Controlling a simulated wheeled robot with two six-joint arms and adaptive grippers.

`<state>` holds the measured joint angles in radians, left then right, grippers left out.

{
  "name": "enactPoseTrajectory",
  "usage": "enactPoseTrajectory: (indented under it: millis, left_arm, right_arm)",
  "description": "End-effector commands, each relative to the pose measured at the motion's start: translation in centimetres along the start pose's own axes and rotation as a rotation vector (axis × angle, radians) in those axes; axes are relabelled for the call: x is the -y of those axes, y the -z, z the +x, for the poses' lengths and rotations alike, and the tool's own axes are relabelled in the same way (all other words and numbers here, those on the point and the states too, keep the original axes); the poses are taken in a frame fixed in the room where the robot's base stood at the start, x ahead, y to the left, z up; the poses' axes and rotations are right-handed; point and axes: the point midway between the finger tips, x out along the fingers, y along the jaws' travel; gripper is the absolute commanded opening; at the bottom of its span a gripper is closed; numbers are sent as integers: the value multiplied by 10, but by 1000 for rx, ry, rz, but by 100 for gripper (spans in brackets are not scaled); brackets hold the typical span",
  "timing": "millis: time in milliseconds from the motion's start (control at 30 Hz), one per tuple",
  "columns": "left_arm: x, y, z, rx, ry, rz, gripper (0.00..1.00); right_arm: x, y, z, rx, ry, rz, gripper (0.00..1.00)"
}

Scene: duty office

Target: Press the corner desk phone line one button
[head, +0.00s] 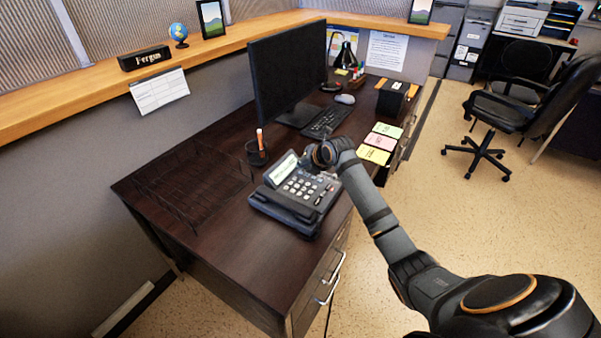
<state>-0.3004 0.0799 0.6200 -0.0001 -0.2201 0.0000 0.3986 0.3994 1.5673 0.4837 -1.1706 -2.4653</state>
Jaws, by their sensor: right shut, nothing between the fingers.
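The desk phone (287,205) sits on the dark desk near its front right edge. It is dark grey with a keypad of light buttons (301,187) and a tilted, lit screen (285,168). My right arm comes in from the lower right. My right gripper (311,164) is shut and empty at the upper right of the phone, beside the screen and over the upper keys. The wrist covers part of the phone's upper right side. I cannot tell whether the fingertips touch the phone, and I cannot make out the line one button. My left gripper is not in view.
A pen cup (257,153) stands just behind the phone, and a wire tray (190,185) lies to the left. A monitor (287,72), keyboard (327,121) and sticky notes (379,143) are farther back. The desk front (235,265) before the phone is bare.

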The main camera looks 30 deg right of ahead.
Motion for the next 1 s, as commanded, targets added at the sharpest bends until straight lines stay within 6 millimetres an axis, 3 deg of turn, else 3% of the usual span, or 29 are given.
enactPoseTrajectory:
  millis: [1000]
  left_arm:
    - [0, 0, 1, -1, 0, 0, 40]
  right_arm:
    - [4, 4, 6, 1, 0, 0, 0]
